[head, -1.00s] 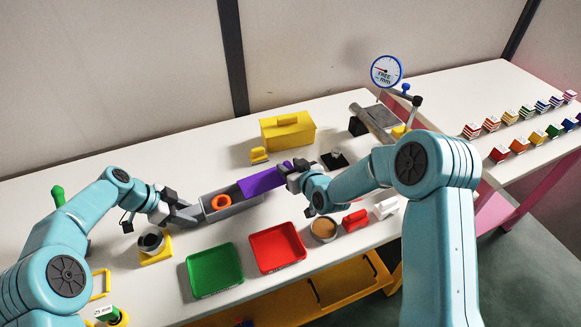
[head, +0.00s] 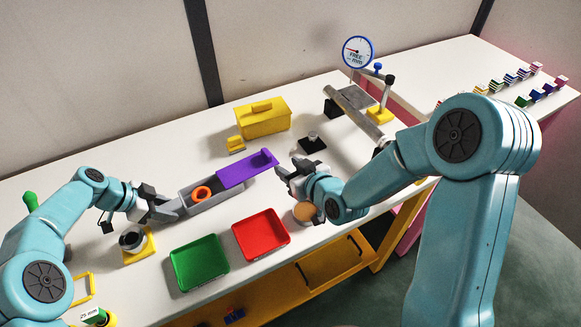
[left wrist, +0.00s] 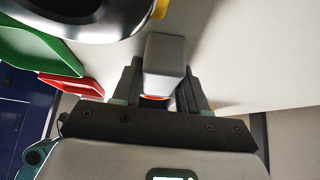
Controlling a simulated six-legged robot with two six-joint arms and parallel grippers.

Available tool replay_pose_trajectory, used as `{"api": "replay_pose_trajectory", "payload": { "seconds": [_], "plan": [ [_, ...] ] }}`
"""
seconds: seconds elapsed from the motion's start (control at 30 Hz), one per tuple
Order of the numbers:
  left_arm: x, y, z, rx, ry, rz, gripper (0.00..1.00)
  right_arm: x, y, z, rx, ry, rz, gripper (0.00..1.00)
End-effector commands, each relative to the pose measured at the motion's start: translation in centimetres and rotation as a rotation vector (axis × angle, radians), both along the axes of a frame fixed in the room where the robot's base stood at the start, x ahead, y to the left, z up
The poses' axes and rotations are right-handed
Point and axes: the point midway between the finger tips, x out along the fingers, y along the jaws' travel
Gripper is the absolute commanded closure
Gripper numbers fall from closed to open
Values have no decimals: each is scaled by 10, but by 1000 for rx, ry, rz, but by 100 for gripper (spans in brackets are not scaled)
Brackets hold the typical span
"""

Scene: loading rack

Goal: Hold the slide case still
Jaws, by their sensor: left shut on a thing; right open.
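The slide case (head: 213,199) is a long grey box on the white table. Its purple lid (head: 245,170) is slid far out to the right, and an orange ring (head: 202,192) shows in the open left part. My left gripper (head: 170,208) is shut on the case's left end. In the left wrist view, my left gripper's fingers (left wrist: 162,90) stand either side of the grey case (left wrist: 165,55), with a sliver of orange near them. My right gripper (head: 285,179) is open and empty, just right of the lid and apart from it.
A green tray (head: 199,263) and a red tray (head: 261,235) lie in front of the case. A yellow box (head: 263,120) and a small yellow block (head: 236,145) stand behind it. A dial gauge (head: 357,52) stands at the back right. A dark-topped piece (head: 312,143) sits behind my right gripper.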

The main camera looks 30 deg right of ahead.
Motion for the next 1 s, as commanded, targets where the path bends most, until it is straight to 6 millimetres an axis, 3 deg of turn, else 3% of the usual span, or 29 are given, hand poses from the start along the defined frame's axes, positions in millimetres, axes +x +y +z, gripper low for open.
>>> {"api": "replay_pose_trajectory", "payload": {
  "seconds": [0.2,0.23,0.3,0.33,0.67,1.0],
  "plan": [
    [0,0,0,0,-1,1,100,0,0,0,0,0,0,56],
    [0,0,0,0,-1,1,54,0,0,0,0,0,0,56],
    [0,0,0,0,-1,1,31,0,0,0,0,0,0,56],
    [0,0,0,0,-1,1,28,0,0,0,0,0,0,56],
    [0,2,4,0,-2,1,28,1,0,0,0,0,0,56],
    [-1,41,60,-1,-4,3,28,1,0,0,0,0,0,56]
  ]
}}
